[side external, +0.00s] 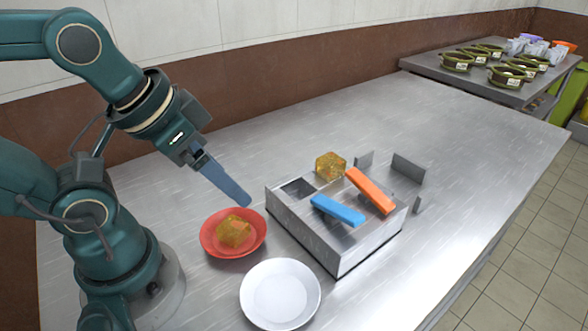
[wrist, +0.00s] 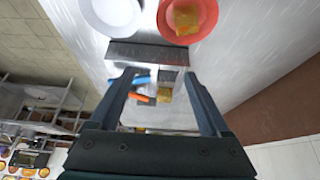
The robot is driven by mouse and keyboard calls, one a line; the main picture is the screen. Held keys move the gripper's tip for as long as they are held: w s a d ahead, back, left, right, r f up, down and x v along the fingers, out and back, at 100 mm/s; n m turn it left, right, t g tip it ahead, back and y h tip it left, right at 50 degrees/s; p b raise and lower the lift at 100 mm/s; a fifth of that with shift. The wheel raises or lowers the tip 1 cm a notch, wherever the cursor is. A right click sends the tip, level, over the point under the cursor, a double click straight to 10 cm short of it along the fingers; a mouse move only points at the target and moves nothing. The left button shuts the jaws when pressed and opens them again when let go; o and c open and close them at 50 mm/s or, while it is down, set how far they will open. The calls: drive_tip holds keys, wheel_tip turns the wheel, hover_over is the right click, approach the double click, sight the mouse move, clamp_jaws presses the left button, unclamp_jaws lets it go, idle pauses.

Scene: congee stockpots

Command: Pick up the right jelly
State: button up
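One amber jelly cube (side external: 331,166) sits on top of the metal box (side external: 305,222), at its back edge; it also shows in the wrist view (wrist: 165,94). Another amber jelly (side external: 234,232) lies in the red plate (side external: 207,247), left of the box. That jelly is at the top of the wrist view (wrist: 186,18). My gripper (side external: 243,200) is above the red plate's right side, left of the box, pointing down to the right. In the wrist view its fingers (wrist: 159,75) are spread apart with nothing held between them.
A square opening (side external: 298,188) is in the box's top. An empty white plate (side external: 280,294) stands in front.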

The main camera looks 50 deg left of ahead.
drive_tip(key=w+a+r+m+t+y, duration=0.25)
drive_tip(key=w+r+t, duration=0.35)
drive_tip(key=w, duration=0.5)
drive_tip(key=m+t+h, duration=0.2)
drive_tip(key=m+h, duration=0.3)
drive_tip(key=h, duration=0.3)
hover_over(322, 160)
drive_tip(key=s+d, duration=0.1)
drive_tip(key=s, duration=0.1)
wheel_tip(322, 160, down, 6)
drive_tip(key=f, duration=0.2)
drive_tip(key=s+a+f+n, duration=0.1)
drive_tip(key=f, duration=0.1)
drive_tip(key=s+a+f+n, duration=0.1)
drive_tip(key=f, duration=0.1)
drive_tip(key=shift+f+n+g, duration=0.25)
drive_tip(key=shift+f+g, duration=0.05)
drive_tip(key=shift+f, duration=0.1)
drive_tip(key=shift+a+f, duration=0.2)
drive_tip(key=shift+f, duration=0.1)
drive_tip(key=shift+w+f+n, duration=0.1)
drive_tip(key=shift+w+n, duration=0.1)
drive_tip(key=shift+n, duration=0.1)
drive_tip(key=shift+x, duration=2.25)
